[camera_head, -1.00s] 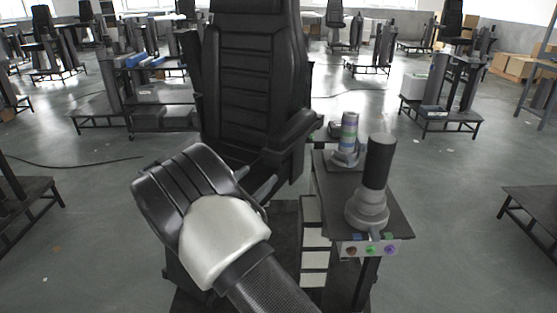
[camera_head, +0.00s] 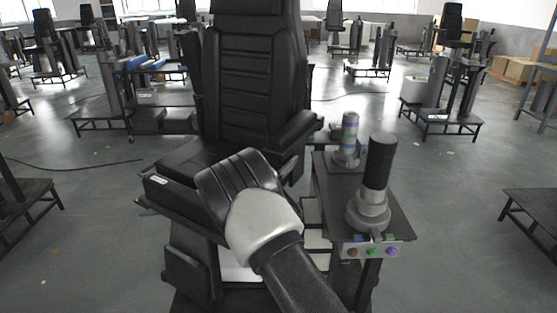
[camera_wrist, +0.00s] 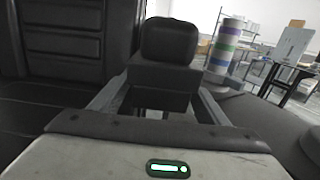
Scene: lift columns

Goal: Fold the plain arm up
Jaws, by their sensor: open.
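A black chair armrest (camera_head: 292,132) lies level at the right side of the seat, below the tall backrest (camera_head: 254,75). In the wrist view, a rounded black block (camera_wrist: 168,42), which looks like the armrest's front end, stands ahead between the finger lines. My gripper (camera_wrist: 160,88) is open, its two fingers pointing towards that block; I cannot tell whether they touch it. In the head view, my black and white wrist hides the fingers. A dark upright piece (camera_head: 193,80) shows at the backrest's left edge; I cannot tell whether it is the other arm.
A side console (camera_head: 335,190) right of the seat carries a dark-topped stick (camera_head: 378,165), a banded post (camera_head: 349,135) and coloured buttons (camera_head: 372,251). The seat (camera_head: 185,160) is below and left. Open grey floor lies on both sides, with benches further back.

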